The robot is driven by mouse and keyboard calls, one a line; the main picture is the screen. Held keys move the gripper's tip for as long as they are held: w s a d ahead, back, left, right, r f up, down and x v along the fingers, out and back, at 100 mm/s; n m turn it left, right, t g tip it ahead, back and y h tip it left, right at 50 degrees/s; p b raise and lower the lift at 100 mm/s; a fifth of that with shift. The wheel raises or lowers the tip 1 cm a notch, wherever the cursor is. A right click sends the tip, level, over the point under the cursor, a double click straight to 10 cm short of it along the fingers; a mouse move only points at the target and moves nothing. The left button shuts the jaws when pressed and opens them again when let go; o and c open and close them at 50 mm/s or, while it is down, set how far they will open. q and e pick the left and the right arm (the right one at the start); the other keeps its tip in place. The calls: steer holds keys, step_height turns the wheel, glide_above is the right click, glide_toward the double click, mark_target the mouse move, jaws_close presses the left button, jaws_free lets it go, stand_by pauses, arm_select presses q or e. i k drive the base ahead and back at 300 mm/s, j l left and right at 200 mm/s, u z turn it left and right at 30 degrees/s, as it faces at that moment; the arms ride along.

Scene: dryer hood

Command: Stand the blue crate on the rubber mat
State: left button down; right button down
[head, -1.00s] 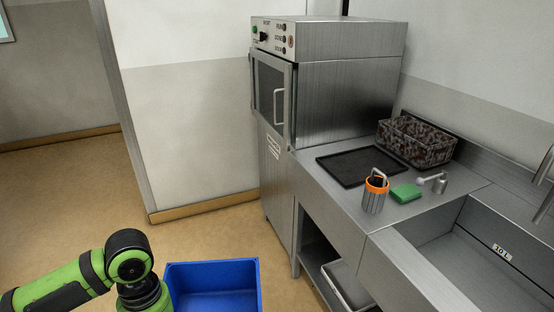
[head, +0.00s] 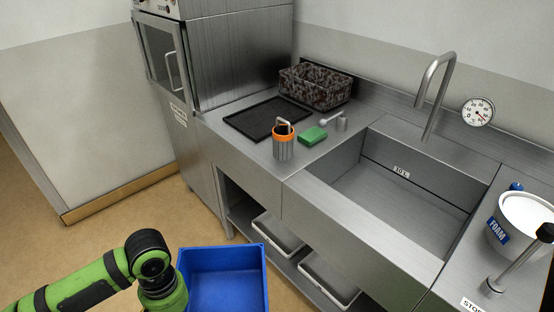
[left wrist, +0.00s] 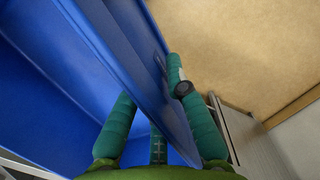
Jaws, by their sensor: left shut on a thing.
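The blue crate (head: 222,278) is at the bottom of the head view, upright and low in front of the counter, with its lower part cut off. In the left wrist view its blue wall (left wrist: 120,60) runs between the green fingers of my left gripper (left wrist: 150,88), which is shut on that wall. In the head view my left arm reaches the crate's left side, and the fingers are hidden there. The black rubber mat (head: 262,120) lies flat and bare on the steel counter. My right gripper is not in view.
A speckled basket (head: 316,88), an orange-rimmed holder (head: 284,146) and a green sponge (head: 313,135) stand near the mat. The sink (head: 395,195) is right of them. The hood machine (head: 240,50) is to the left. Grey trays (head: 280,236) sit on the shelf below.

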mark_target(268, 116)
steer(key=i+j+z, duration=0.15)
steer(key=z, duration=0.25)
steer(key=i+j+z, duration=0.1)
steer(key=j+z, duration=0.3)
steer(key=i+j+z, duration=0.1)
steer(key=z, duration=0.3)
steer(key=j+z, duration=0.55)
steer(key=j, duration=0.55)
steer(key=k+j+z, duration=0.1)
steer(key=j, duration=0.55)
steer(key=j+z, duration=0.1)
steer(key=j, duration=0.55)
